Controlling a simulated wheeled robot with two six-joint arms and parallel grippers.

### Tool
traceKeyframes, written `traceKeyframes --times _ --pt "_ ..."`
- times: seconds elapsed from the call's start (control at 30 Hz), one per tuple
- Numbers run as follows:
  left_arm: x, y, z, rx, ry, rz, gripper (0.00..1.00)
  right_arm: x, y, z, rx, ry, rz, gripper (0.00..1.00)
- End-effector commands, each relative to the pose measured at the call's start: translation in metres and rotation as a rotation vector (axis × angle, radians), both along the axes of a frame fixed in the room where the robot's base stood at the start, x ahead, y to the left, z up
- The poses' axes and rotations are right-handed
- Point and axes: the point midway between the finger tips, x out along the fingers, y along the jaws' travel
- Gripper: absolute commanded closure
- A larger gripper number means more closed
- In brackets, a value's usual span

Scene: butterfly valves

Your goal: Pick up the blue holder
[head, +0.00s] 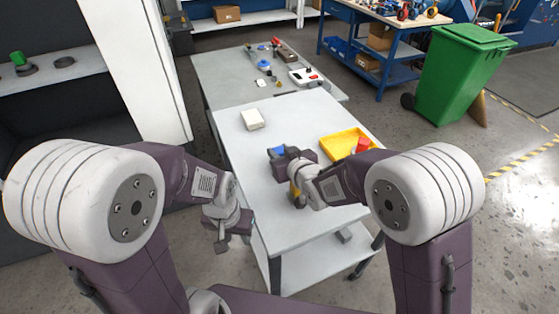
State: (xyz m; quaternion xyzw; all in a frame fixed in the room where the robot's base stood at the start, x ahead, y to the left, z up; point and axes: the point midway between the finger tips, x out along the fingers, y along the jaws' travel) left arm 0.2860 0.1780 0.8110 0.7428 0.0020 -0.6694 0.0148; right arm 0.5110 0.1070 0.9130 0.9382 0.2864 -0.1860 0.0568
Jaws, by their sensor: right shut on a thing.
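The blue holder (277,150) shows as a small blue patch at the tip of my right gripper (280,157), over the middle of the near white table. My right gripper is shut on it. The gripper's dark body and wrist hide most of the holder, and I cannot tell whether it is clear of the tabletop. My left gripper (229,243) hangs low beside the table's left edge, away from the holder. Its fingers are too small and edge-on to tell whether they are open.
A yellow tray (336,146) with a red item (362,145) lies right of my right gripper. A white block (252,120) sits at the table's back left. Something yellow (295,190) shows under my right wrist. A second table (225,75) stands behind, and a green bin (462,75) at right.

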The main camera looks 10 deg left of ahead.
Motion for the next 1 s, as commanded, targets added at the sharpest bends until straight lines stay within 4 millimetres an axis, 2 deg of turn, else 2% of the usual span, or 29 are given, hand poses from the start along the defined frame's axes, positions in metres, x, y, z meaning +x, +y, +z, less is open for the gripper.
traceKeyframes --times 0.63,1.0 --pt "0.000 0.000 0.000 0.000 0.000 0.000 0.64 0.000 0.000 -0.001 -0.002 0.003 0.000 1.00" --pt "0.000 0.000 0.003 0.000 0.000 0.000 0.64 0.001 0.000 0.010 0.003 -0.004 0.000 1.00"
